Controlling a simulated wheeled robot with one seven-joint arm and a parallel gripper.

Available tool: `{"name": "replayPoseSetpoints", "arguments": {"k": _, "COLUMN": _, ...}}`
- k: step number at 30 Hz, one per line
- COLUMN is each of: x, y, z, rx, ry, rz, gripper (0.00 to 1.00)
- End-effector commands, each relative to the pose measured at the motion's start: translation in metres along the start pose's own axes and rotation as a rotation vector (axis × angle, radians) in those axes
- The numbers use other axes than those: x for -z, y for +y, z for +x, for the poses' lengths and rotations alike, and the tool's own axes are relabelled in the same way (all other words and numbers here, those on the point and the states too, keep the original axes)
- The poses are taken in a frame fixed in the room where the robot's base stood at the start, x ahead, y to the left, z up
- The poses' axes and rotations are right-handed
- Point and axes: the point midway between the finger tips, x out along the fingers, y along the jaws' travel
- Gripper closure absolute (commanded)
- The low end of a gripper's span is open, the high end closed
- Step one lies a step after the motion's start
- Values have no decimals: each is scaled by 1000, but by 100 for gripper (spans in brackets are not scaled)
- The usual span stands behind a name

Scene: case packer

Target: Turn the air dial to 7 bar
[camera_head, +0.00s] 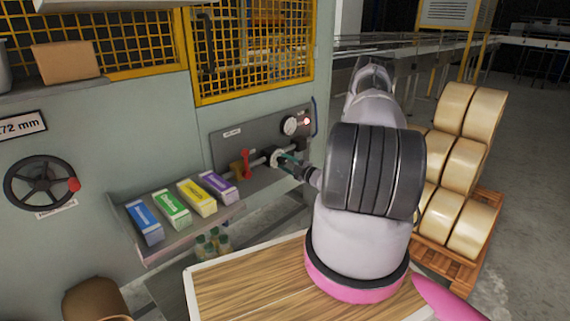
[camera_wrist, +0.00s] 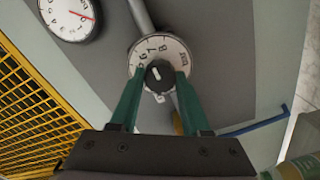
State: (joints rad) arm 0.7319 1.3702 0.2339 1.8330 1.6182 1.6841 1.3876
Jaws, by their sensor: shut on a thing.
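The air dial (camera_wrist: 151,45) has a white face with a black knob (camera_wrist: 156,75) at its centre. In the wrist view the numbers 5, 6, 7 and 8 show along its far edge. A white mark shows on the knob, but I cannot tell surely which number it points to. My gripper (camera_wrist: 160,80) is shut on the knob, one green finger on each side. In the head view the dial (camera_head: 274,157) is on the grey panel, with my gripper (camera_head: 287,162) at it. A pressure gauge (camera_wrist: 68,14) with a red needle sits beyond the dial.
A red lever (camera_head: 245,164) is on the panel left of the dial. A red lamp (camera_head: 307,121) is beside the gauge. A pallet of rolls (camera_head: 455,210) stands at right.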

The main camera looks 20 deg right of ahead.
Motion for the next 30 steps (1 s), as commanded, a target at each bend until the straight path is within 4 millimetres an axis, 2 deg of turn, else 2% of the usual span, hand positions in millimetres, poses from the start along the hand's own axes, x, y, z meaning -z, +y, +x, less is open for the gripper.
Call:
{"name": "replayPoseSetpoints", "arguments": {"k": 17, "x": -2, "y": 0, "z": -2, "rx": 1, "ry": -5, "rz": 29, "gripper": 100}}
{"name": "replayPoseSetpoints", "arguments": {"k": 18, "x": -2, "y": 0, "z": -2, "rx": 1, "ry": -4, "rz": 29, "gripper": 38}}
{"name": "replayPoseSetpoints", "arguments": {"k": 19, "x": -2, "y": 0, "z": -1, "rx": 1, "ry": -4, "rz": 29, "gripper": 26}}
{"name": "replayPoseSetpoints", "arguments": {"k": 20, "x": -2, "y": 0, "z": -1, "rx": 1, "ry": -4, "rz": 29, "gripper": 23}}
{"name": "replayPoseSetpoints", "arguments": {"k": 30, "x": -1, "y": 0, "z": -3, "rx": 1, "ry": -2, "rz": 29, "gripper": 23}}
